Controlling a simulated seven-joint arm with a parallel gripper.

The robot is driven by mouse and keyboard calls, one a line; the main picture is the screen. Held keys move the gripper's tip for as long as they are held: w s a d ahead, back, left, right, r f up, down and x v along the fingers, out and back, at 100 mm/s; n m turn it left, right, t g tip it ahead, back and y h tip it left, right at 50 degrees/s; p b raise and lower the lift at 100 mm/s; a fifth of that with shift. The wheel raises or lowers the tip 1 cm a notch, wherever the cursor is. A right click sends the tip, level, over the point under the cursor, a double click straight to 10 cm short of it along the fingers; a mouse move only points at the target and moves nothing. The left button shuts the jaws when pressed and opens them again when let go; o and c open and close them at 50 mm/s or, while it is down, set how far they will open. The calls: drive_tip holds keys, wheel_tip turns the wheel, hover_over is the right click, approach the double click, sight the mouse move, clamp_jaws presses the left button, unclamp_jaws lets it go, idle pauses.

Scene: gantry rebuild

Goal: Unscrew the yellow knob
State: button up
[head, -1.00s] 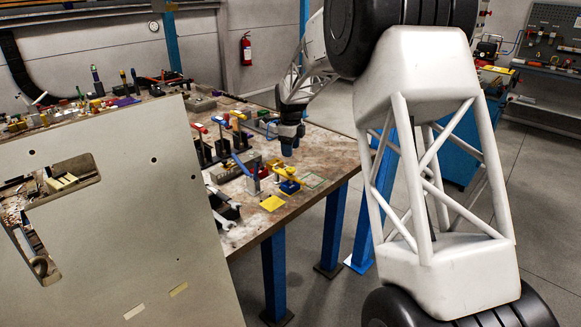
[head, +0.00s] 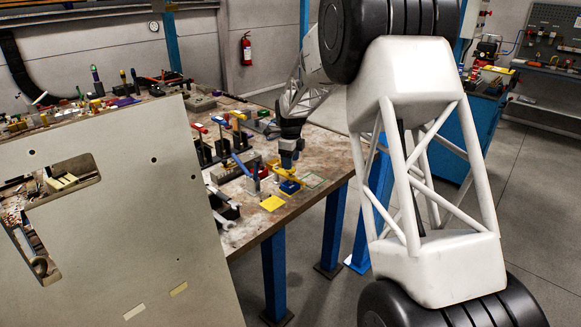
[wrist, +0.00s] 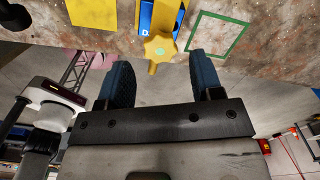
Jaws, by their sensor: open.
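The yellow knob (wrist: 160,48) is star-shaped with a pale green centre and shows in the wrist view at the top middle. It belongs to a yellow clamp on a blue block (head: 289,187) near the table's front edge. My gripper (wrist: 160,62) is open and empty, its two dark blue fingers spread left and right of the knob in the picture. The knob appears in line with the gap, but I cannot tell whether it is between the fingertips or beyond them. In the head view my gripper (head: 287,160) is just above the clamp and partly hides it.
A yellow square (head: 273,203) and a green outlined square (head: 313,180) lie on the table (head: 325,160) beside the block. Red- and blue-handled toggle clamps (head: 221,140) stand behind to the left. Wrenches (head: 224,205) lie at the left. A large pale panel (head: 120,220) stands in front.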

drive_tip(key=shift+f, duration=1.4)
drive_tip(key=c, duration=0.7)
